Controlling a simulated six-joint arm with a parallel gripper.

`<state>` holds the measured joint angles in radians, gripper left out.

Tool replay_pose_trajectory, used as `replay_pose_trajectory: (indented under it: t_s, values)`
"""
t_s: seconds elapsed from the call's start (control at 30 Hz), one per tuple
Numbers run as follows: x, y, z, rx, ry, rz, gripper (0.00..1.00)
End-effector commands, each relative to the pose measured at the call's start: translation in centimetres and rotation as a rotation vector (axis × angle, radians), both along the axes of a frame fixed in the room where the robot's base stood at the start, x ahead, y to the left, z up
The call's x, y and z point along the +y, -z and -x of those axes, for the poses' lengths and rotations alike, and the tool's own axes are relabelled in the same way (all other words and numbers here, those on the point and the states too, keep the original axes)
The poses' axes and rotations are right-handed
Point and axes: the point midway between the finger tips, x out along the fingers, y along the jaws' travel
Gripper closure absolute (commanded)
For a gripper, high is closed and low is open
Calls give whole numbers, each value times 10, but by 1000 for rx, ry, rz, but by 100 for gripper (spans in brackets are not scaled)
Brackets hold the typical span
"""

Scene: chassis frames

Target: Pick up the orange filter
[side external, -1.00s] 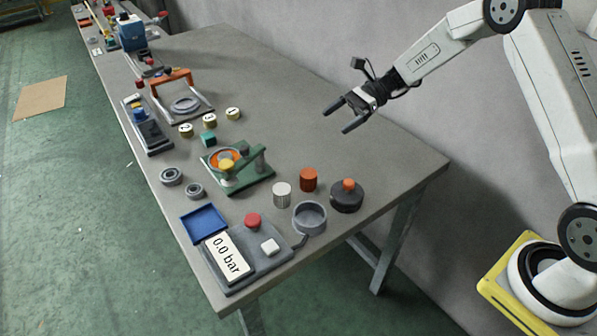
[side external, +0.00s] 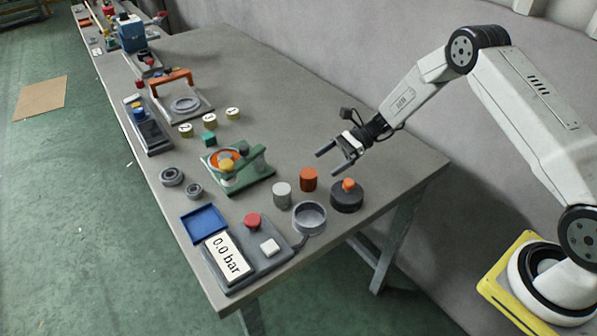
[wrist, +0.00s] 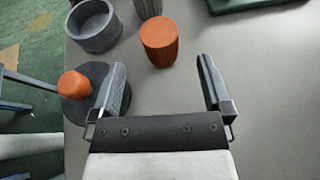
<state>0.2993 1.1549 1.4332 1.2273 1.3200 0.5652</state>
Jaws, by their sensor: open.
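The orange filter (side external: 308,180) is a small ribbed cylinder standing upright on the grey table, between a white-grey ribbed cylinder and a dark round part with an orange knob. My gripper (side external: 328,163) is open and empty, above the table and apart from the filter. Both fingers also show in the wrist view (wrist: 160,75), with bare table between them. Nothing hides the filter.
The dark round part with the orange knob (side external: 347,198) is close to the filter; in the wrist view it lies by my left finger. The grey cup (side external: 309,219) and white-grey cylinder (side external: 282,196) are close by. A green fixture (side external: 262,183) stands left.

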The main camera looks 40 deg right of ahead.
Motion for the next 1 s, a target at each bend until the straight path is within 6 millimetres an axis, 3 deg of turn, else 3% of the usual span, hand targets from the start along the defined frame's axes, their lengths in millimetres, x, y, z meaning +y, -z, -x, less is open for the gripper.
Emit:
replay_pose_trajectory:
  t_s: [0.37, 0.8, 1.0]
  values:
    - [11, 4, -1, 1, 0, 0, 0]
    - [51, 20, -6, 2, -1, 2, 0]
    - [56, 22, -7, 1, 2, 3, 0]
